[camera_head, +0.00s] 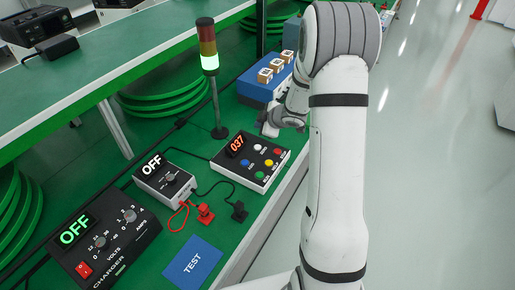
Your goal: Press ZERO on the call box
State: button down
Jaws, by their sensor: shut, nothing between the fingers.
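The call box (228,165) is a dark-topped box with a white side on the green bench, in the middle of the head camera view. The small labels are too blurred to tell surely which one is ZERO. My gripper (268,129) is shut and empty, just beyond the far edge of the call box near a white button (257,147). I cannot tell its height above the bench or whether it touches anything.
A signal tower (208,45) with its green section lit stands behind the call box. A blue case (258,91) is beyond my gripper. The aisle floor (440,180) at right is clear.

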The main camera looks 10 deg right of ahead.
jog(key=b, duration=0.6)
send_over(260, 148)
notch_tip(260, 148, down, 7)
jog(key=shift+f, duration=0.1)
jog(key=shift+f+b, duration=0.4)
jog(key=shift+b, duration=0.05)
jog(key=shift+f, duration=0.15)
dwell(1.1)
jog(key=shift+f, duration=0.3)
jog(key=shift+f+b, duration=0.35)
jog(key=shift+b, duration=0.15)
dwell(0.4)
jog(key=shift+r, duration=0.1)
jog(key=shift+r+p, duration=0.7)
jog(key=shift+p, duration=0.25)
notch_tip(260, 148, up, 5)
jog(key=p, duration=0.5)
